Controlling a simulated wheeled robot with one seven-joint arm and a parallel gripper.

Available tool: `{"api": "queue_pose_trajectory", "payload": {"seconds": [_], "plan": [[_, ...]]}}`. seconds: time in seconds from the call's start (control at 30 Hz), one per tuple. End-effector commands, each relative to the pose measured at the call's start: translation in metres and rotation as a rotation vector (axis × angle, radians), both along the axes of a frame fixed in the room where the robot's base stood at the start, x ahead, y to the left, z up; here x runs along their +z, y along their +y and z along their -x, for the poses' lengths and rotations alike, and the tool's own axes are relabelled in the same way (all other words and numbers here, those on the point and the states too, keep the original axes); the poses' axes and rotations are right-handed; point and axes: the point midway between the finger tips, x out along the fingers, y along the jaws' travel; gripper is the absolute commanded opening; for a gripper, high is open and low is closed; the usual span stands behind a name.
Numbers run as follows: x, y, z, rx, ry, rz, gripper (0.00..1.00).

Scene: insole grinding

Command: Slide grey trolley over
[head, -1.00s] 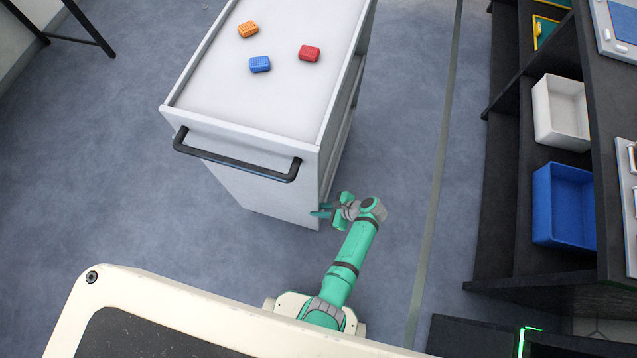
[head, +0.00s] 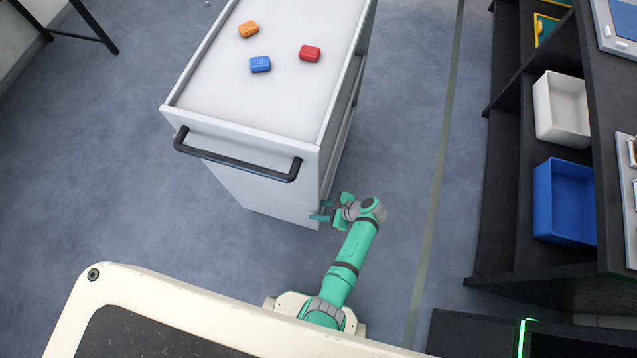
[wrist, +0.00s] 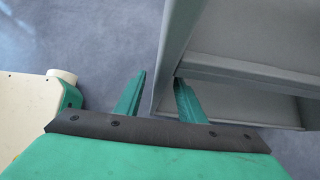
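The grey trolley (head: 243,121) stands upright in the head view, with a pale top tray and a black bar handle (head: 236,163) on its near end. My gripper (head: 320,211) is at the trolley's near right corner, below the handle. In the wrist view my gripper (wrist: 157,90) has its fingers apart, one on each side of the trolley's panel edge (wrist: 166,88). Floor shows between the left finger and the panel. The right finger is close against the panel's inner side; whether it touches is unclear.
On the trolley top lie an orange block (head: 248,29), a blue block (head: 260,64) and a red block (head: 309,53). Dark shelving (head: 497,205) with a white bin (head: 562,108) and blue bin (head: 564,203) stands at right. Floor (head: 405,130) is clear between it and the trolley.

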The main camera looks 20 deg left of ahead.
Motion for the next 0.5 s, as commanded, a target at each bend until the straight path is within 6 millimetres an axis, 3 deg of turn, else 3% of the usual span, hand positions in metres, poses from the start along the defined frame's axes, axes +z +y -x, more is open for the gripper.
{"api": "queue_pose_trajectory", "payload": {"seconds": [0.17, 0.5], "plan": [[0.009, -0.009, -0.001, -0.004, -0.002, 0.0, 0.36], [0.052, -0.053, 0.0, -0.003, -0.003, 0.001, 0.36]]}}
